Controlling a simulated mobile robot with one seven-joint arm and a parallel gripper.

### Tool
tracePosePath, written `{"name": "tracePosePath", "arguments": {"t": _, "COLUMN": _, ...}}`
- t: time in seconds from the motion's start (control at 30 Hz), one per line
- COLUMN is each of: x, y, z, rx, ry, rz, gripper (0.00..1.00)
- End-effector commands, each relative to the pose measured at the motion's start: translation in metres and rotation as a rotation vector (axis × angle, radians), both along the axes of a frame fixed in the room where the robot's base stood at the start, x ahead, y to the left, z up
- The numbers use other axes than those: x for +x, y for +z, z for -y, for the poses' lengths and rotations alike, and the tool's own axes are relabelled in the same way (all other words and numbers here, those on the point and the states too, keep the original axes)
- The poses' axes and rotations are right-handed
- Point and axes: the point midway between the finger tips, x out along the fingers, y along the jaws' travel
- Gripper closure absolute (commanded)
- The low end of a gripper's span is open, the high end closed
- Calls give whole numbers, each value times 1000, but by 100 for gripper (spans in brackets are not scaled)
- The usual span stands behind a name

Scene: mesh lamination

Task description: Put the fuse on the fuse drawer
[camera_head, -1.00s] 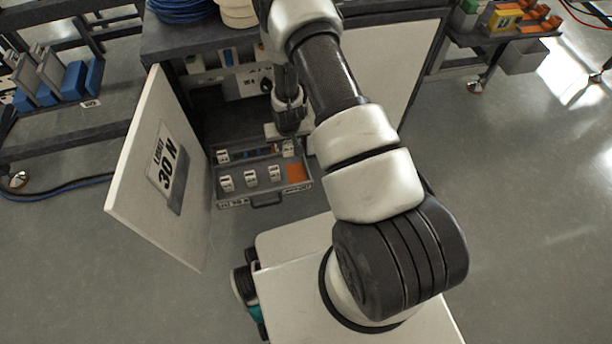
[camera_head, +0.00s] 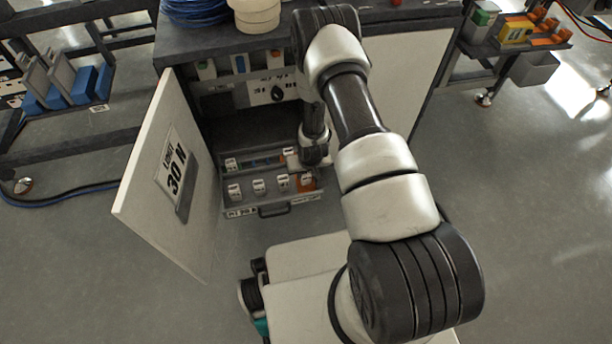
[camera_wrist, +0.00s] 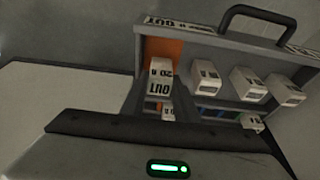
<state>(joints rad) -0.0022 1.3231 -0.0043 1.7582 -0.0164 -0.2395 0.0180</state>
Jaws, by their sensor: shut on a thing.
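The fuse (camera_wrist: 160,72), a small white block with dark print, is between the fingertips of my gripper (camera_wrist: 158,92) in the wrist view. My gripper is shut on it. The fuse overlaps the orange patch (camera_wrist: 164,47) of the fuse drawer (camera_wrist: 215,43) in that view; I cannot tell whether it touches the drawer. In the head view my gripper (camera_head: 308,166) is over the right side of the open drawer (camera_head: 238,212), and my wrist and fingers largely hide the held fuse. The orange patch (camera_head: 307,183) shows at the drawer's right end.
Three white fuses (camera_wrist: 247,83) stand in a row beside the orange patch. Another white block (camera_wrist: 251,122) sits farther back. The drawer's dark handle (camera_head: 273,211) faces my base. An open cabinet door (camera_head: 155,215) marked 30 N stands at left, a panel (camera_head: 405,85) at right.

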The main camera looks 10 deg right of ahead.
Motion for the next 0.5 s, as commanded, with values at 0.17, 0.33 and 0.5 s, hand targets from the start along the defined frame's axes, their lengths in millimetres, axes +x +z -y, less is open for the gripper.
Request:
{"name": "tracePosePath", "arguments": {"t": 0.17, "x": 0, "y": -11, "z": 0, "rx": 0, "ry": 0, "rz": 1, "gripper": 97}}
{"name": "tracePosePath", "arguments": {"t": 0.33, "x": 0, "y": -12, "z": 0, "rx": 0, "ry": 0, "rz": 1, "gripper": 97}}
{"name": "tracePosePath", "arguments": {"t": 0.5, "x": 0, "y": -14, "z": 0, "rx": 0, "ry": 0, "rz": 0, "gripper": 61}}
